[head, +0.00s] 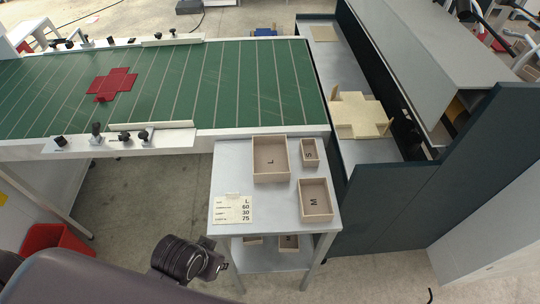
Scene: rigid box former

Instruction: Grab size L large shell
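The size L large shell (271,178) is an open, shallow tan box marked "L" on its floor. It sits at the back middle of the small grey side table (262,211) in the head view. My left gripper (219,265) is low in the picture, in front of the table's near left corner. It is apart from the L shell and holds nothing that I can see. Its fingers are too small and dark to tell whether they are open or shut. My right gripper is not in view.
Smaller shells marked "S" (309,151) and "M" (314,198) stand right of the L shell. A card (233,209) reading L, 60, 30, 75 lies front left. A green conveyor (215,85) carries a red cross-shaped blank (112,84). A dark machine (420,190) stands right.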

